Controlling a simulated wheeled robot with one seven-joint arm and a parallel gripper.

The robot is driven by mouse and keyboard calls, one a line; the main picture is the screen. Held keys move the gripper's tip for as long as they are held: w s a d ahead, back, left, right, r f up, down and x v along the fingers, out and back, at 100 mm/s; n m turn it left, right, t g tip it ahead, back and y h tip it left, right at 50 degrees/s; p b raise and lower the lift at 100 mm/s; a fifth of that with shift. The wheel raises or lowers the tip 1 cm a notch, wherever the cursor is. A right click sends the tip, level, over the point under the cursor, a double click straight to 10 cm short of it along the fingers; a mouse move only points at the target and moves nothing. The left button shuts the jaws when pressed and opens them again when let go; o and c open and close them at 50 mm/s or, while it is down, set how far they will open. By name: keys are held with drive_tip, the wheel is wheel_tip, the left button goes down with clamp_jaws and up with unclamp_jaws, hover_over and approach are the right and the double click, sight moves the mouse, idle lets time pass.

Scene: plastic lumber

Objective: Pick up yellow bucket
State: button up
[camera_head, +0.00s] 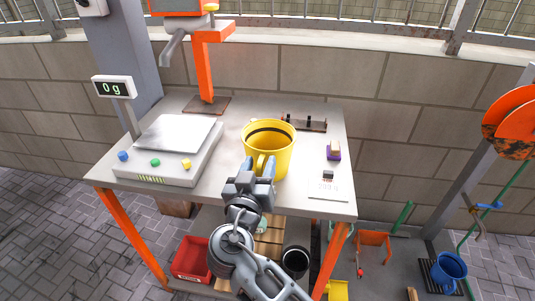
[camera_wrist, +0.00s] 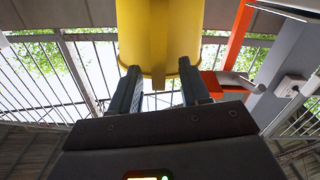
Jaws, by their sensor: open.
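The yellow bucket (camera_head: 280,153) stands upright on the grey table, right of the scale, with its handle facing my arm. My gripper (camera_head: 260,170) is at the near side of the bucket, its blue-grey fingers on either side of the handle. In the wrist view the bucket (camera_wrist: 187,25) fills the top middle. The handle comes down between the two spread fingers of my gripper (camera_wrist: 158,72), with gaps beside it. The gripper is open; I cannot tell whether a finger touches the bucket.
A scale (camera_head: 170,150) reading 0 g takes up the table's left part. A dark rack (camera_head: 304,123) stands behind the bucket. An orange stand (camera_head: 205,70) rises at the back.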

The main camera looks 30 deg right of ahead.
drive_tip(key=shift+w+d, duration=0.2)
drive_tip(key=shift+w, duration=0.05)
drive_tip(key=shift+c, duration=0.3)
clamp_jaws()
